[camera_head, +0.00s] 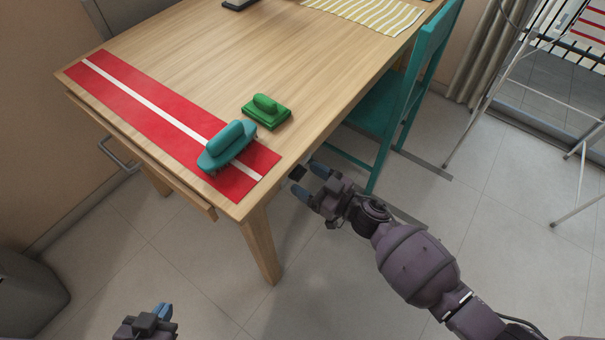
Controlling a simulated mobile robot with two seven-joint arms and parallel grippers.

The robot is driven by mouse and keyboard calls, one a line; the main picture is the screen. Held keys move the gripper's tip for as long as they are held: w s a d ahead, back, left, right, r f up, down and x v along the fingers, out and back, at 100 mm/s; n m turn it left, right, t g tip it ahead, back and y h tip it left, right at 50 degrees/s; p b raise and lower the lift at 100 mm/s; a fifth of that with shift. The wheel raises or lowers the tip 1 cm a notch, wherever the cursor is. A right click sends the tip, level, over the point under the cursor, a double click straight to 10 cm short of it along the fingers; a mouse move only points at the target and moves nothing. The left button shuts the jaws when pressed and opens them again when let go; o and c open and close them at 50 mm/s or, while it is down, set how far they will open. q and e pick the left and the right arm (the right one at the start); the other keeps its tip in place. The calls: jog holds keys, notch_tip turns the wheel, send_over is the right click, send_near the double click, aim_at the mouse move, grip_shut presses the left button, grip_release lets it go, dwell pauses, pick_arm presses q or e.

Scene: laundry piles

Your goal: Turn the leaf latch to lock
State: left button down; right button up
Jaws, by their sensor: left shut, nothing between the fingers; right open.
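A wooden table (205,55) fills the upper left of the head view. A wooden strip (180,192) runs under its near left edge, and a grey metal handle-like bar (120,155) sticks out below it. I cannot make out for certain which part is the leaf latch. My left gripper (163,312) is low at the bottom left, shut and empty, apart from the table and partly cut off by the frame. My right gripper (308,181) is open and empty over the floor, just right of the table's near corner.
A red runner with a white stripe (120,92) lies along the table edge. A teal brush (228,148) sits on it, a green brush (267,112) beside it. A teal chair (385,110) stands at the table's right, a white rack (540,100) further right. The near floor is clear.

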jog(key=shift+x, duration=1)
jog(key=c, duration=0.8)
jog(key=shift+c, duration=0.6)
